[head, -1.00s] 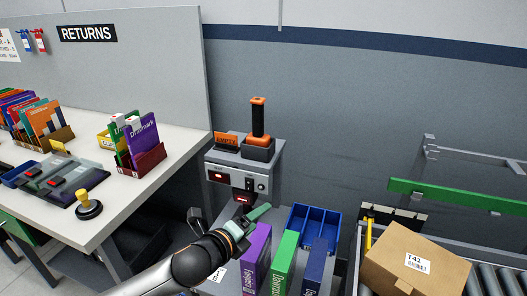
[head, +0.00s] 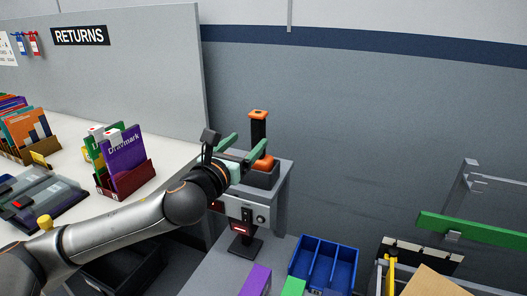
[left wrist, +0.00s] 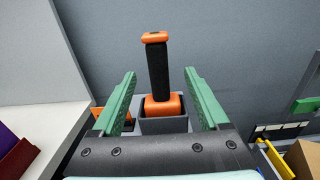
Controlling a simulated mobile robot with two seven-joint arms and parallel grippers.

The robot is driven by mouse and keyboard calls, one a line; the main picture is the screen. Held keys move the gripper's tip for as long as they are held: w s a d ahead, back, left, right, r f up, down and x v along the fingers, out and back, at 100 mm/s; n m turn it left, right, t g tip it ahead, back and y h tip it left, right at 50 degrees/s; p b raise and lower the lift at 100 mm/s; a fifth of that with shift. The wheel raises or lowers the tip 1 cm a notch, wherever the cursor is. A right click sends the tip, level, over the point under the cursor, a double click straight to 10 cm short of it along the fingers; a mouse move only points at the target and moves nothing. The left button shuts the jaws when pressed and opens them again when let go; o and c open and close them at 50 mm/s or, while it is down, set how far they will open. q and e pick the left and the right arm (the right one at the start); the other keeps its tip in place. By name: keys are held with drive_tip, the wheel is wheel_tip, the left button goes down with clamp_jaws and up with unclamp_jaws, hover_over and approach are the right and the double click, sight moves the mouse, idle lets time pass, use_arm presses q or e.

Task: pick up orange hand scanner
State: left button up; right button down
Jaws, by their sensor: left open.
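The orange hand scanner (head: 258,139) stands upright in a dark cradle (head: 262,178) on top of a grey box unit. It has a black grip with orange at its top and base. It also shows in the left wrist view (left wrist: 157,75), between the two green fingers and beyond them. My left gripper (head: 245,146) is open, its fingers pointing toward the scanner, one to each side in the wrist view. I see no contact between the fingers and the grip. My right gripper is out of view.
A grey unit (head: 262,214) carries the cradle. A blue divided tray (head: 323,262) and book spines lie in front. The returns desk (head: 172,158) with a red book holder (head: 124,180) is at left. A green rail (head: 475,228) is at right.

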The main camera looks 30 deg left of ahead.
sight(257, 132)
use_arm(q)
drive_tip(key=w, duration=0.6)
drive_tip(key=shift+a, duration=0.15)
drive_tip(key=shift+w+a+f, duration=0.1)
drive_tip(key=shift+w+a, duration=0.1)
drive_tip(key=shift+w, duration=1.1)
drive_tip(key=shift+w+a+f, duration=0.1)
drive_tip(key=shift+w+a, duration=0.05)
drive_tip(key=shift+w, duration=1.15)
drive_tip(key=shift+c, duration=0.3)
clamp_jaws()
